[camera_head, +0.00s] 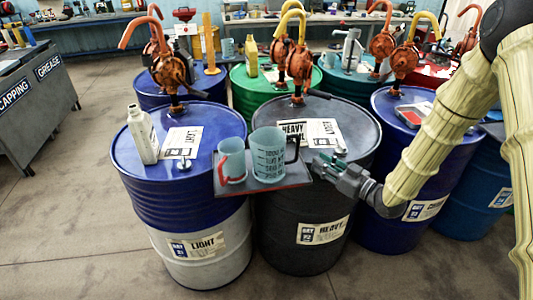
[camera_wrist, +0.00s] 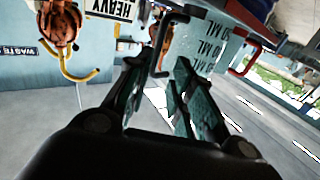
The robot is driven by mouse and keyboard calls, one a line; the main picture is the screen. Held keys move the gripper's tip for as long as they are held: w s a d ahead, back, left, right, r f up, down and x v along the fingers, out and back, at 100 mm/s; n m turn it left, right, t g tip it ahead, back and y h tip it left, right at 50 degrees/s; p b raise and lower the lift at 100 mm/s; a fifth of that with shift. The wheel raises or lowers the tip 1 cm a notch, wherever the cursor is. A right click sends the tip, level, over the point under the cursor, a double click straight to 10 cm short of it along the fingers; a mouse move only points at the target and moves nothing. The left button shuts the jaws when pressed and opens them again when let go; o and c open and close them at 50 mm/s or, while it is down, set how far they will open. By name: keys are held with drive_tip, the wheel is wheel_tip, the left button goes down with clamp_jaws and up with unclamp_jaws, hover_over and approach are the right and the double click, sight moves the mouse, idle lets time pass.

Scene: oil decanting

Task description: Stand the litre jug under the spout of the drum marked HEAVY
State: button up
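The litre jug (camera_head: 268,158), pale blue with a dark handle (camera_head: 292,147), stands upright on a small tray (camera_head: 290,184) at the front of the drums. The black drum marked HEAVY (camera_head: 285,225) is behind and beside it, with an orange pump (camera_head: 299,66) on top. A yellow curved spout (camera_head: 290,17) shows above. My gripper (camera_head: 322,166) is just right of the jug's handle, open and seemingly empty. In the wrist view its fingers (camera_wrist: 158,75) are spread, with the jug (camera_wrist: 195,50) and its handle (camera_wrist: 170,38) just ahead. Contact cannot be told.
A smaller jug (camera_head: 231,160) with a red handle stands left of the litre jug on the tray. A blue drum marked LIGHT (camera_head: 165,205) bears a white bottle (camera_head: 142,134). More drums with pumps stand close behind and right. Open floor lies in front and left.

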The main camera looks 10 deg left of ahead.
sight(298, 148)
drive_tip(key=x, duration=0.1)
drive_tip(key=p+x, duration=0.1)
drive_tip(key=x, duration=0.1)
drive_tip(key=p+x, duration=0.1)
drive_tip(key=x, duration=0.1)
drive_tip(key=shift+w+a+r, duration=0.1)
drive_tip(key=shift+w+r, duration=0.05)
drive_tip(key=shift+r, duration=0.15)
drive_tip(key=p+x, duration=0.1)
drive_tip(key=x, duration=0.2)
drive_tip(key=p+x, duration=0.1)
drive_tip(key=x, duration=0.1)
drive_tip(key=shift+w+r+p, duration=0.15)
drive_tip(key=shift+r+p, duration=0.15)
drive_tip(key=shift+r, duration=0.1)
clamp_jaws()
